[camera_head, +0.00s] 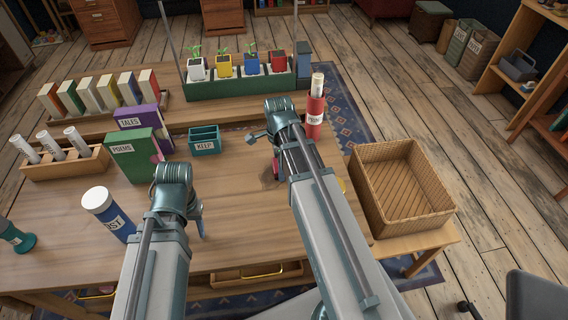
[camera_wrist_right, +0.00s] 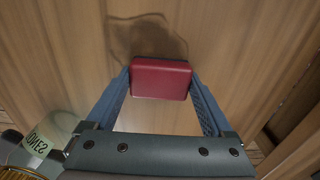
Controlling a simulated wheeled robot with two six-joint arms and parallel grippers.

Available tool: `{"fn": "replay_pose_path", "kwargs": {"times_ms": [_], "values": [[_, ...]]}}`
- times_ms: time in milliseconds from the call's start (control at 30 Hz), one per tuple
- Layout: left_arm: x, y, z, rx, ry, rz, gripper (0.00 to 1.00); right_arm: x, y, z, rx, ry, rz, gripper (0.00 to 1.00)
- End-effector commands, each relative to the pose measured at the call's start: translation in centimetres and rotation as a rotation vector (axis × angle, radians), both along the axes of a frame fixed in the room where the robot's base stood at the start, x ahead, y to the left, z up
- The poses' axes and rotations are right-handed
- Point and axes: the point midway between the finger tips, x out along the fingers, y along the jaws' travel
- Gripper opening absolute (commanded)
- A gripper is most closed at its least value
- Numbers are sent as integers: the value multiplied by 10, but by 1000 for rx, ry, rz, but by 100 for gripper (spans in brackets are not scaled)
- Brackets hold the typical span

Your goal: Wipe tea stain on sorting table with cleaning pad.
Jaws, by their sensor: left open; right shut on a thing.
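The cleaning pad (camera_wrist_right: 160,79) is a dark red block. My right gripper (camera_wrist_right: 160,88) is shut on it, one finger at each side, in the right wrist view. The tea stain (camera_wrist_right: 143,36) is a dark, ring-like mark on the wooden sorting table (camera_wrist_right: 60,60), just beyond the pad. In the head view, a brown part of the stain (camera_head: 267,179) shows left of my right arm, and a pink-red bit of the pad shows beside it; my arm hides the rest. I cannot tell whether the pad touches the table. My left gripper (camera_head: 200,225) is open and empty over the table.
A blue jar (camera_head: 108,214) stands left of my left arm. A green book (camera_head: 132,156), a teal box (camera_head: 204,140) and a red holder (camera_head: 314,119) stand behind. A planter (camera_head: 240,88) is at the back. A wicker basket (camera_head: 438,205) stands right.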

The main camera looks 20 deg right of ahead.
Motion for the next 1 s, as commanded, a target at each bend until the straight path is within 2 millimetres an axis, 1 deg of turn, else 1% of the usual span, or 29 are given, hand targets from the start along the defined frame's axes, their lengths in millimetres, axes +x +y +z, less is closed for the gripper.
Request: {"fn": "replay_pose_path", "kwargs": {"times_ms": [33,133,467,833,1000], "values": [[0,0,1,0,0,0,50,2,5,1,0,0,3,42],[0,0,1,0,0,0,50,4,12,1,0,0,2,42],[0,0,1,0,0,0,50,5,19,1,0,0,1,42],[0,0,-2,0,0,0,50,12,45,-1,0,0,1,42],[0,0,-2,0,0,0,50,13,48,-1,0,0,1,42]]}}
